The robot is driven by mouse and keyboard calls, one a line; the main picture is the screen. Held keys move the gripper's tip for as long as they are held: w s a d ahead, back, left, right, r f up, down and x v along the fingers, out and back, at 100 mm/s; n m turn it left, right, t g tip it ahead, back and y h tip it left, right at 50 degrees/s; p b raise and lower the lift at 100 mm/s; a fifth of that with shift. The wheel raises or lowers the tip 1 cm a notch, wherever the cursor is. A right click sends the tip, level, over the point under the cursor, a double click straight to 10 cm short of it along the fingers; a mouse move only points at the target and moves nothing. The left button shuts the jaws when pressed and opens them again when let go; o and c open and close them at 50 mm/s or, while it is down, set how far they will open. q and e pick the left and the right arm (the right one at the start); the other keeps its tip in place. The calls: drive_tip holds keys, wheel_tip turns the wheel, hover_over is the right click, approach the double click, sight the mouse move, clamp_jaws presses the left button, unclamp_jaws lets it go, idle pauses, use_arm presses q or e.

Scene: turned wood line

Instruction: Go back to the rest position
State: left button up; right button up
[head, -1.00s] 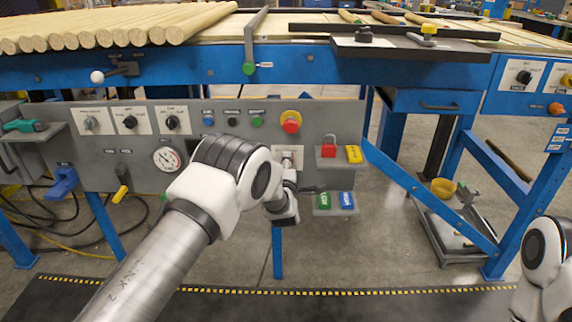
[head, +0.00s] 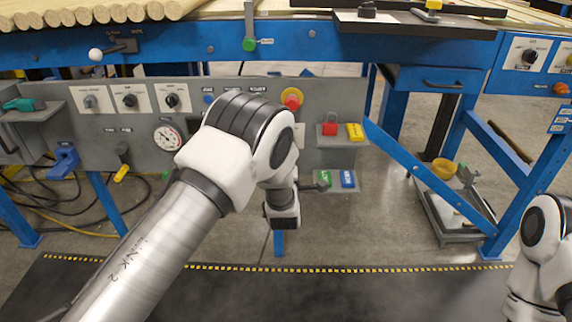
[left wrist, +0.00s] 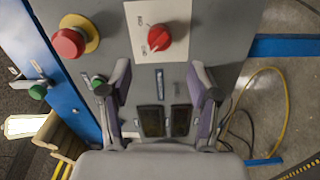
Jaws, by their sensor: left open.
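My left arm comes in from the lower left of the head view, with its wrist (head: 283,212) in front of the grey control panel (head: 345,98). Its gripper is mostly hidden behind the wrist there. In the left wrist view, my left gripper (left wrist: 161,72) is open, with its two purple-grey fingers apart and nothing held between them. Ahead of it is a red rotary knob (left wrist: 159,37) on a white plate, apart from the fingers. My right arm (head: 545,250) shows only in part at the right edge of the head view; its gripper is out of frame.
A red stop button (left wrist: 68,43) and a green button (left wrist: 98,83) sit left of the knob. Small shelves hold a red padlock (head: 330,126), a yellow tag (head: 355,132) and a blue tag (head: 347,179). A grey tray (head: 448,222) stands on the floor. The dark mat (head: 350,295) is clear.

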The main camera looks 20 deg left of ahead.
use_arm(q)
drive_tip(key=v, duration=0.4)
drive_tip(key=shift+s, duration=0.1)
drive_tip(key=shift+f, duration=0.1)
